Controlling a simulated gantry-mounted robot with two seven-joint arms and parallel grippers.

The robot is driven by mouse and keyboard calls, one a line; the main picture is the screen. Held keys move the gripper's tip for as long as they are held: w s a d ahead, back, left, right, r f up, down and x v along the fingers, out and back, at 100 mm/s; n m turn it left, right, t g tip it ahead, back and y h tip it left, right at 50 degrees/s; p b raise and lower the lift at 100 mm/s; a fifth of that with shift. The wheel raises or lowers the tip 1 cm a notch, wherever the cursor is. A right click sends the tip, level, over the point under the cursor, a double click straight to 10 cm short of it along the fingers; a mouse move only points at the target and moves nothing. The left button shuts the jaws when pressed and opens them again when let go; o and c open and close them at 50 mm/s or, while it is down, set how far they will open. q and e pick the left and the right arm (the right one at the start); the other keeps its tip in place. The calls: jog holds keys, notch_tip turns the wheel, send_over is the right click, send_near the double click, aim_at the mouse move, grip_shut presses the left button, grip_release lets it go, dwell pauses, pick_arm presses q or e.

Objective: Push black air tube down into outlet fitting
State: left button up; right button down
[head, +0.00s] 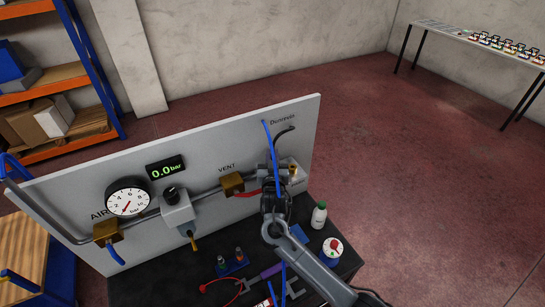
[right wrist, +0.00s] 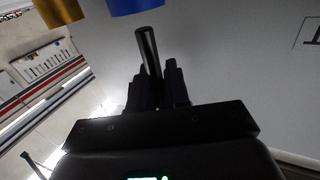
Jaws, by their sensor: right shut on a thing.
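My right gripper (head: 275,188) is in front of the panel's right end, at the grey valve block (head: 297,178). In the right wrist view its dark fingers (right wrist: 158,88) are shut on the black air tube (right wrist: 149,48), whose straight piece sticks out beyond them. A brass fitting (right wrist: 52,14) and a blue collar (right wrist: 132,5) lie at the top edge of the wrist view, the collar close to the tube's end. I cannot tell which is the outlet, and the gripper hides the joint in the head view. My left gripper is not in view.
A blue tube (head: 268,135) runs down past the gripper. The upright panel (head: 75,187) carries a gauge (head: 128,198), a 0.0 bar display (head: 166,168) and brass fittings. A white bottle (head: 319,215), a red-and-white round item (head: 333,247) and tools lie on the black table.

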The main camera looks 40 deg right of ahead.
jog(key=shift+f+b, duration=0.5)
jog(key=shift+f, duration=0.3)
jog(key=shift+f, duration=0.15)
dwell(0.6)
dwell(0.7)
dwell(0.8)
jog(key=shift+f, duration=0.15)
dwell(0.4)
jog(key=shift+f, duration=0.45)
jog(key=c, duration=1)
grip_release()
